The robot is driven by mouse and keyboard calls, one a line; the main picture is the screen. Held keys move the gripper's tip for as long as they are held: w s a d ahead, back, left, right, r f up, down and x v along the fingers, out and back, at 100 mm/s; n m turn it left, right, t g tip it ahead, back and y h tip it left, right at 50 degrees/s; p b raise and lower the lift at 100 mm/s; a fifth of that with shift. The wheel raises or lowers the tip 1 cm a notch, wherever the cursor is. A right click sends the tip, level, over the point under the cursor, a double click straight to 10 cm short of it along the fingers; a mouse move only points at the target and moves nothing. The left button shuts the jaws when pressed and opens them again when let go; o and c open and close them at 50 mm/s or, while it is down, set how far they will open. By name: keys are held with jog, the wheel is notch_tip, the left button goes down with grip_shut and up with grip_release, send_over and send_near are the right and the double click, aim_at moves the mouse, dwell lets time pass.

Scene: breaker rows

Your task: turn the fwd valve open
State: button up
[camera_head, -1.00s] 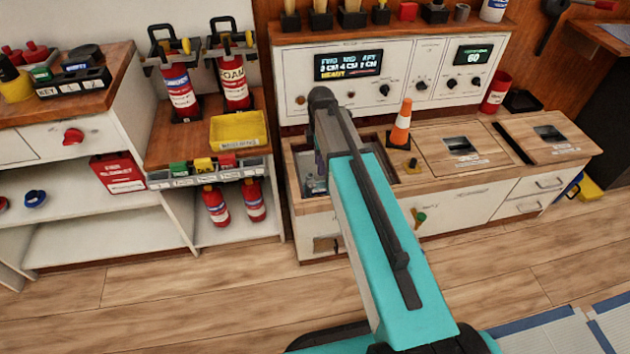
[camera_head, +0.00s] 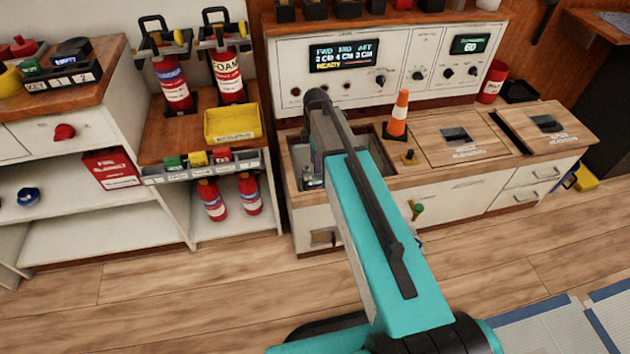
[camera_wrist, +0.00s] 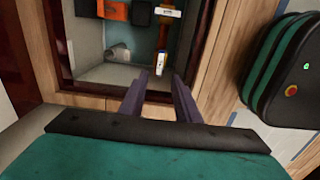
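My gripper (camera_wrist: 160,77) shows in the wrist view with its two purple fingers apart and nothing between them. It points at an open well in the wooden counter; the well also shows in the head view, partly behind my arm (camera_head: 385,240). In the well stands a small upright part with a white, blue and red end (camera_wrist: 160,62), just beyond the fingertips. A white tag (camera_wrist: 168,12) is above it. I cannot read which part is the fwd valve.
An orange block (camera_wrist: 112,10) and a grey cylinder (camera_wrist: 119,53) are in the well. An orange cone (camera_head: 398,115) stands on the counter. The panel display (camera_head: 346,56) lists FWD, MID and AFT.

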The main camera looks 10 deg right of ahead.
aim_at(316, 183)
notch_tip(316, 183, down, 10)
jog(key=shift+r+b, duration=0.1)
jog(key=shift+b, duration=0.6)
grip_shut()
